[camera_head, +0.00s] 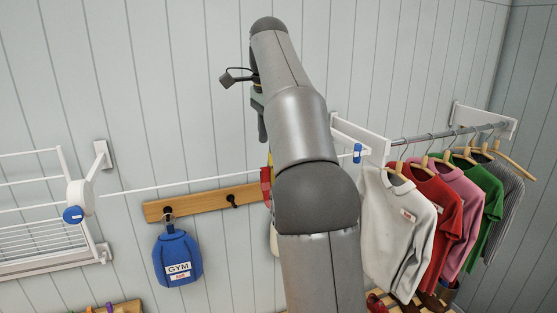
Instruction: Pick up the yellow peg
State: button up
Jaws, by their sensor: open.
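My gripper (262,125) hangs in front of the wall, left of my arm. Only a dark finger part shows; the rest is hidden by my arm, and nothing shows held in it. I cannot make out a yellow peg for certain. Small coloured tips, perhaps pegs (109,307), show in green, purple and orange at the bottom left edge. They are cut off by the frame, well below and left of my gripper. A small yellow patch (269,158) shows above a red thing beside my arm, mostly hidden.
A wooden hook rail (185,205) holds a blue gym bag (177,258). A white line runs from the reel (80,195) toward the bracket (365,140). A white drying rack (40,240) is at left; hanging shirts (396,225) fill the right.

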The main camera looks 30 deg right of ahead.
jog(key=shift+s+d+f, duration=0.15)
jog(key=shift+d+f, duration=0.05)
jog(key=shift+f, duration=0.1)
notch_tip(320, 180, down, 7)
jog(key=shift+a+r+b, duration=0.1)
jog(key=shift+b, duration=0.9)
jog(key=shift+c, duration=0.3)
jog(key=c, duration=1)
